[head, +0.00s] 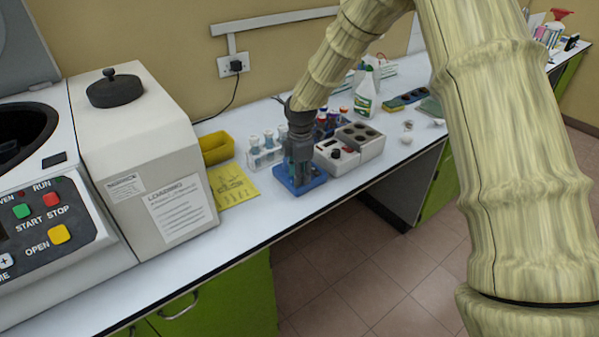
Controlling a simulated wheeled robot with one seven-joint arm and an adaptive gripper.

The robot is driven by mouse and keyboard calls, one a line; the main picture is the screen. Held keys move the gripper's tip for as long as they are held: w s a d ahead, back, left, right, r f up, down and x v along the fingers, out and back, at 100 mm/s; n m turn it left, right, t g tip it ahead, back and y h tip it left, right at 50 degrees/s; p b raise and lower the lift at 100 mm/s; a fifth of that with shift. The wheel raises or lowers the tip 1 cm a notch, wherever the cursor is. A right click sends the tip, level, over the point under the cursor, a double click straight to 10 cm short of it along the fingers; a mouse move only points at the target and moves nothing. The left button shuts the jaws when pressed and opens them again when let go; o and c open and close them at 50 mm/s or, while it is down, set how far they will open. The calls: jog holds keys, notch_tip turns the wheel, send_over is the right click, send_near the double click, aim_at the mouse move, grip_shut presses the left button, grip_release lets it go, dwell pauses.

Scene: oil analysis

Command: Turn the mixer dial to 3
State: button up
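A small white unit, which looks like the mixer (347,166), stands on the counter right of my gripper. A dark round dial (336,154) and a small red part show on it. The dial is too small to read its setting. My gripper (299,170) points down over a blue rack (307,187), left of the dial and apart from it in the picture. The fingers are small and dark against the rack, so I cannot tell whether they are open or shut, or whether they touch the rack.
A grey block with round wells (373,133) adjoins the white unit. Tubes (262,150), a yellow tray (216,147) and a yellow sheet (231,184) lie left of my gripper. A white bottle (366,95) stands behind. A large centrifuge (45,235) fills the left. The counter's front edge is close.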

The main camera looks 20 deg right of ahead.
jog(key=shift+s+r, duration=0.15)
jog(key=shift+c, duration=0.9)
grip_shut()
jog(key=shift+m, duration=0.5)
jog(key=shift+m+p, duration=0.65)
jog(key=shift+m, duration=1.85)
jog(key=shift+o, duration=0.9)
grip_release()
